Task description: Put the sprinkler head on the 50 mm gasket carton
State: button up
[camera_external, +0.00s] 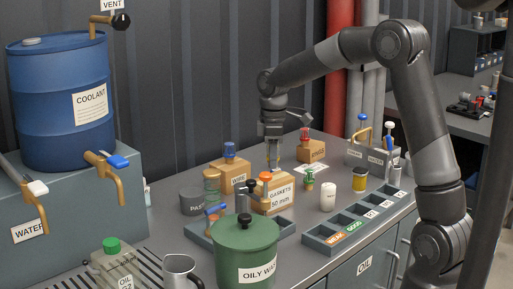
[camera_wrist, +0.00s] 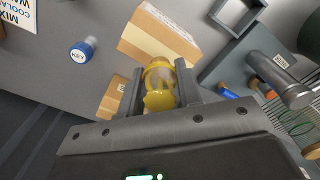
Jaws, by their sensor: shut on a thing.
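My gripper (camera_wrist: 160,88) is shut on a yellow, shiny piece, which I take to be the sprinkler head (camera_wrist: 158,100); the fingers stand on both sides of it. In the external view my gripper (camera_external: 273,160) points straight down, over or just behind the 50 mm gasket carton (camera_external: 282,201). The carton is a tan box with a white label reading "GASKETS 50 mm". In the wrist view a tan carton (camera_wrist: 150,35) lies just beyond the held piece. I cannot tell whether the piece touches the carton.
A wire carton (camera_external: 232,174) stands left of the gasket carton, with a grey tin (camera_external: 193,201) nearby. A green oily-waste bin (camera_external: 245,248) is in front. A compartment tray (camera_external: 318,238) lies right.

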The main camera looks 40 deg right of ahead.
jog(key=shift+f, duration=1.65)
jog(key=shift+f, duration=0.15)
jog(key=o, duration=1)
